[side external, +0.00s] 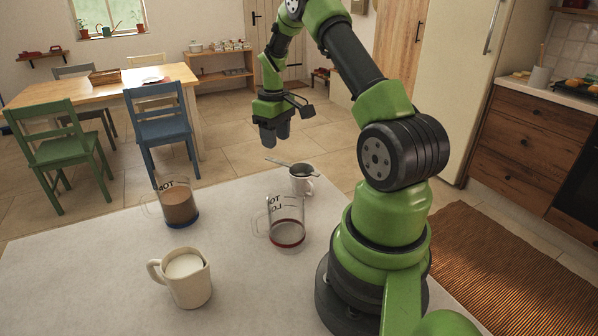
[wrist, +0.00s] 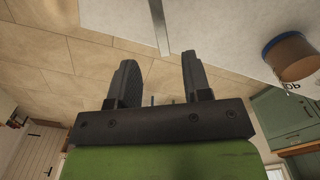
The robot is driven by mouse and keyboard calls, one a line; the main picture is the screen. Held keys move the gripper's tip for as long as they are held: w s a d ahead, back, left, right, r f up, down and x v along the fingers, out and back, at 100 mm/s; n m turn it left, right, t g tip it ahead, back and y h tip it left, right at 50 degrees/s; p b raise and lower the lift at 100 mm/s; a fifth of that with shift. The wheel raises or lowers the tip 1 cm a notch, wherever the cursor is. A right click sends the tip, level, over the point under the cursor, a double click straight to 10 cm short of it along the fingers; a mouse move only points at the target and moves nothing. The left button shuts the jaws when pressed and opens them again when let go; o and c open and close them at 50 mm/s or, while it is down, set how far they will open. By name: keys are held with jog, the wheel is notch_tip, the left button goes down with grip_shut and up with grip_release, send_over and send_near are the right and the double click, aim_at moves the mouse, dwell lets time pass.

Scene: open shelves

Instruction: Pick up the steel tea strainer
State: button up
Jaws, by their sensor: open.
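The steel tea strainer (side external: 302,168) rests across the top of a small white mug (side external: 302,187) at the far edge of the table, its handle pointing left. In the wrist view only a thin grey metal strip, which looks like the strainer's handle (wrist: 159,25), shows at the top, lying between the lines of the two fingers. My gripper (side external: 275,138) is open and empty, above and a little left of the strainer, apart from it. Its two dark fingers also show in the wrist view (wrist: 159,60). The strainer's bowl is out of the wrist view.
A clear glass mug with brown drink (side external: 178,204) stands left; its blue base also shows in the wrist view (wrist: 290,50). A nearly empty glass jug with a red base (side external: 287,236) stands nearer, and a cream mug of milk (side external: 184,279) at front. The white table (side external: 90,260) is otherwise clear.

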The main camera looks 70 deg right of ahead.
aim_at(276, 160)
jog(key=shift+w+a+f, duration=0.1)
jog(key=shift+f, duration=3.1)
grip_shut()
